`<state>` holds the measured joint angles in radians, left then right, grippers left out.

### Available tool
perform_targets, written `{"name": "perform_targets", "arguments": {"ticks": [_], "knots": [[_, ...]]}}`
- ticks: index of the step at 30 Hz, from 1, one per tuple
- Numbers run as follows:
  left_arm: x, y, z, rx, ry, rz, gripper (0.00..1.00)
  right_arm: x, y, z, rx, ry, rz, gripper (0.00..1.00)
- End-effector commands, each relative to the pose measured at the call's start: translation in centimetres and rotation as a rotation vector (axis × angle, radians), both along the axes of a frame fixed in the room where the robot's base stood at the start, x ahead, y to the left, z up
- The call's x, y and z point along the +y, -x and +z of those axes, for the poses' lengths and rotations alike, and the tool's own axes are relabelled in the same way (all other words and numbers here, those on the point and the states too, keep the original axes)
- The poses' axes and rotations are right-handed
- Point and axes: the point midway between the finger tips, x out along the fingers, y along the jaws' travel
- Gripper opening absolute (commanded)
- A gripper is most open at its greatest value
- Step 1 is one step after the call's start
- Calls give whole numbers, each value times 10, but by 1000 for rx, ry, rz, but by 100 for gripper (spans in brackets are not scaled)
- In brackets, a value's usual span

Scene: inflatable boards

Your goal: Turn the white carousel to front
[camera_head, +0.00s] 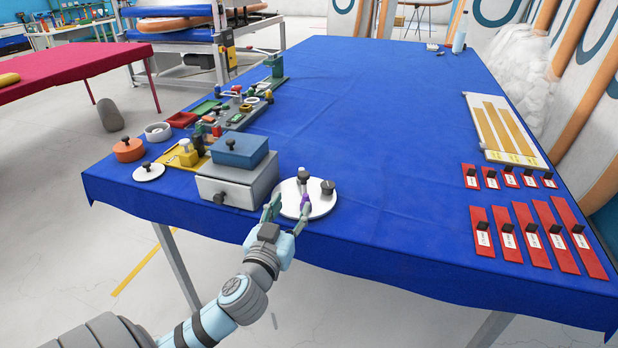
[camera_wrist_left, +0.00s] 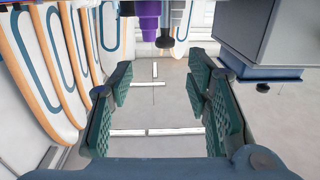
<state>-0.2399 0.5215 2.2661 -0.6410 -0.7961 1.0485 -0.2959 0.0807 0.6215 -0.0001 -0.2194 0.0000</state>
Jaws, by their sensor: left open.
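The white carousel (camera_head: 321,208) is a round disc on the blue table near its front edge. Dark knobs (camera_head: 328,186) stand at its back and right side, and a purple piece (camera_head: 305,200) shows near its middle. My left gripper (camera_head: 287,208) is over the disc's front left part, fingers apart, and hides some of it. In the left wrist view the open fingers (camera_wrist_left: 161,84) have nothing between them, and the purple piece (camera_wrist_left: 149,14) is at the top edge. I cannot tell whether a finger touches the carousel. My right gripper is not in view.
A grey drawer box (camera_head: 231,192) with a blue box (camera_head: 239,151) on top stands close left of the carousel. Small parts and trays crowd the table's left edge. Red labelled strips (camera_head: 533,236) lie at the right. The table's middle is clear.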

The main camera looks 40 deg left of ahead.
Motion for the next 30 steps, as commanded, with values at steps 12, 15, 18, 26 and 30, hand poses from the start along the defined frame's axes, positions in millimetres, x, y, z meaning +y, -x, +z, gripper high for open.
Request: {"name": "perform_targets", "arguments": {"ticks": [12,15,18,26,30], "knots": [[41,-90,2,-2,-1,8,45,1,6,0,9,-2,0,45],[47,-106,2,-1,-1,6,45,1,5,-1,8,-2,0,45],[50,-117,1,0,-2,5,45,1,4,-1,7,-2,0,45],[51,-122,1,1,-2,2,45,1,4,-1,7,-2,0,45],[51,-122,1,0,-2,2,33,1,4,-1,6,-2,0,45]]}}
